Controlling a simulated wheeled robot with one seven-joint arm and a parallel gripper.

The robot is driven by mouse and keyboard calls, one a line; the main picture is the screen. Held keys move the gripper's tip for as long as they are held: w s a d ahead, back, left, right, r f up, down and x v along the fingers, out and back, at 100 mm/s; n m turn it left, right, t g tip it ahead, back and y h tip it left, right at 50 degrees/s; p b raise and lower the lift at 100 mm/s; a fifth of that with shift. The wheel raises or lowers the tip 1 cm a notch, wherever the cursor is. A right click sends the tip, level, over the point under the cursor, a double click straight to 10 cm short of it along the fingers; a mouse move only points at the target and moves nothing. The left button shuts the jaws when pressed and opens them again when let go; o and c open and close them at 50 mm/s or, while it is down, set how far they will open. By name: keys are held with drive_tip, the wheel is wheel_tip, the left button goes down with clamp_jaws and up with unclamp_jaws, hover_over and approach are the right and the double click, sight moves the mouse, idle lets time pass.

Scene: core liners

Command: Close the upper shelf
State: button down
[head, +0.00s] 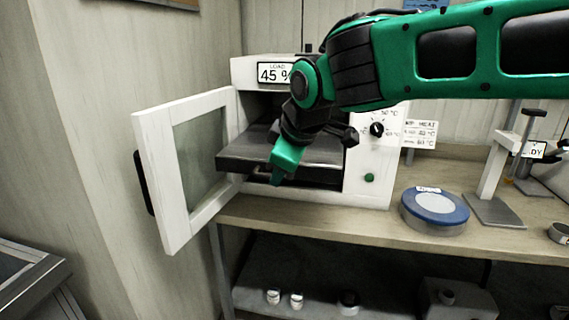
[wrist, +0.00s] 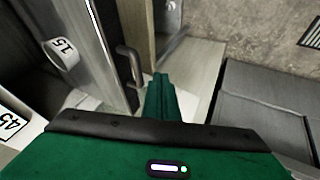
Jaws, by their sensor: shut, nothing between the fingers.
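A white oven-like cabinet (head: 372,184) stands on the bench in the head view, with its white framed glass door (head: 152,175) swung open to the left. A dark grey upper shelf (head: 245,163) sticks out of its opening. A darker level shows below it, partly hidden. My green gripper (head: 277,178) is shut and empty, pointing down in front of the shelf's front edge; I cannot tell whether it touches. My arm hides part of the shelf and opening. The closed fingers also show in the wrist view (wrist: 160,95).
A blue-rimmed round device (head: 434,207) and a metal stand (head: 494,208) are on the bench to the right. Small pieces (head: 296,300) sit on the level below. The wrist view shows a grey bar handle (wrist: 130,65) left of the fingers and a grey panel (wrist: 262,112) right.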

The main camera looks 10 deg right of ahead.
drive_tip(key=w, duration=0.1)
drive_tip(key=w+f, duration=0.1)
drive_tip(key=w, duration=0.1)
drive_tip(key=w+d, duration=0.1)
drive_tip(key=shift+w+f, duration=0.15)
drive_tip(key=shift+f, duration=0.25)
